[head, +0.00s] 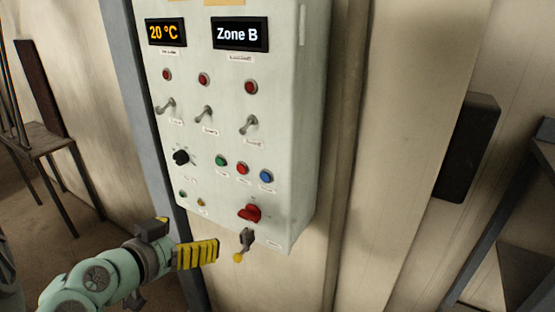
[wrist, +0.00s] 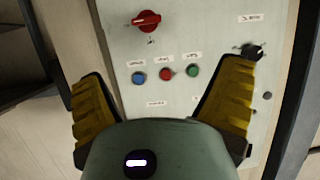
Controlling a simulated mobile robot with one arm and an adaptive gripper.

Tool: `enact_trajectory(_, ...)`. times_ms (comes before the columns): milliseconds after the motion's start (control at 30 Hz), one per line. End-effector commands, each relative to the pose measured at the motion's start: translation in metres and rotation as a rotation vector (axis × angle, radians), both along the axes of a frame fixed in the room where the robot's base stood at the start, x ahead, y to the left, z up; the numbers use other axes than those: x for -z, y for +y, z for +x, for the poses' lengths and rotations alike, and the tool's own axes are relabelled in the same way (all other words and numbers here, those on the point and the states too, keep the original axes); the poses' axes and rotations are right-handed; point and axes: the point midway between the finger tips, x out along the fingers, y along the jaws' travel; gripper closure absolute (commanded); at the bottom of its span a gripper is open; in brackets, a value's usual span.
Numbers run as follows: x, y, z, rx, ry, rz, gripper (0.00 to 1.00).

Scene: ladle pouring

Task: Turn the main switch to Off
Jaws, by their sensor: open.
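A red rotary switch (head: 249,213) sits low on the right of the pale control panel (head: 222,190); its handle lies roughly sideways in the head view. It also shows at the top of the wrist view (wrist: 146,21), where the panel appears upside down. The labels are too small to read, so I cannot confirm that this is the main switch. My gripper (head: 214,250) is below and left of the red switch in the head view, apart from it. Its yellow fingers (wrist: 168,69) are spread and nothing is between them.
Blue (head: 266,176), red (head: 243,168) and green (head: 221,161) buttons sit above the switch. A black knob (head: 181,157) is to the left. Toggle levers (head: 249,125) and red lamps are higher up.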

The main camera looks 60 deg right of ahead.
Motion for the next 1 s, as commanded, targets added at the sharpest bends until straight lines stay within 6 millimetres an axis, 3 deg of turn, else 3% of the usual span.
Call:
enact_trajectory(100, 0.002, -0.003, -0.014, 0.063, -0.008, 0.018, 0.08)
enact_trajectory(367, 0.011, -0.018, -0.015, 0.078, -0.011, 0.022, 0.08)
enact_trajectory(1000, 0.043, -0.091, -0.008, 0.069, -0.011, 0.015, 0.08)
